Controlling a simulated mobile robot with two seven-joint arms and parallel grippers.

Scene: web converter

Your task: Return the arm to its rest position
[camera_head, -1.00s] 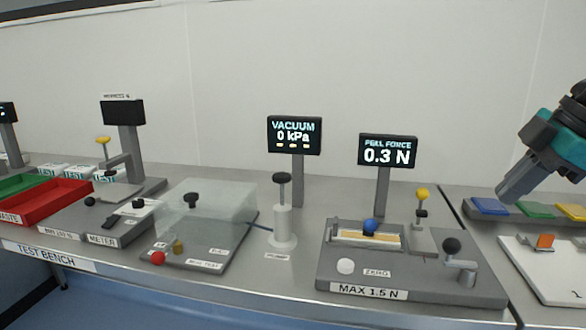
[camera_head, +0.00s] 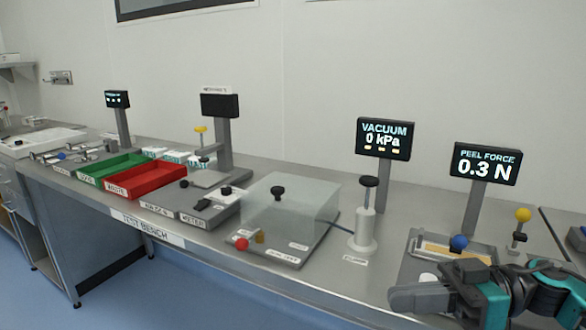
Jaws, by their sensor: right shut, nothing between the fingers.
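My right gripper (camera_head: 408,298) is at the lower right, in front of the peel force tester (camera_head: 412,262). Its grey fingers point left and are shut with nothing between them. The teal and black wrist comes in from the right edge and covers much of the tester's front. The tester's blue knob (camera_head: 459,243) and yellow knob (camera_head: 523,214) show behind the wrist. My left gripper is out of view.
The steel test bench (camera_head: 340,275) runs from left to right. On it stand the vacuum pump (camera_head: 364,225), the clear chamber (camera_head: 290,212), a red bin (camera_head: 150,180), a green bin (camera_head: 112,170) and several displays. Blue floor lies open in front.

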